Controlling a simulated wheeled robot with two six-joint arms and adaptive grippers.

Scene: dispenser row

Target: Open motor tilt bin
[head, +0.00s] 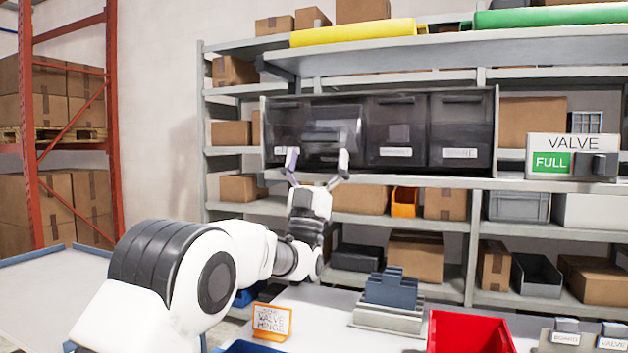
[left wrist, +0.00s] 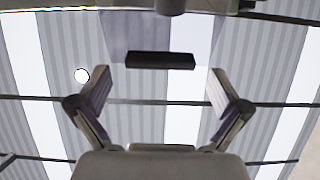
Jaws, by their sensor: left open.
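A row of dark see-through tilt bins (head: 397,111) sits on the shelf above the bench. Two bins at the right show small white labels, too small to read. My left gripper (head: 318,160) is open and points up at the lower front of the left-hand bins (head: 290,122). That front looks lighter and seems to lean outward, but I cannot tell how far. No motor label is readable; my fingers cover part of the lower edge. In the left wrist view, a dark bar (left wrist: 160,60), perhaps a bin handle, shows beyond and between the open fingers (left wrist: 160,88), apart from both.
A VALVE sign (head: 576,145) marked FULL stands right of the bins. An orange-framed card (head: 271,322), blue-grey blocks (head: 391,287) and a red bin (head: 468,333) are on the bench. Shelves with cartons surround the row. Space in front of the right-hand bins is clear.

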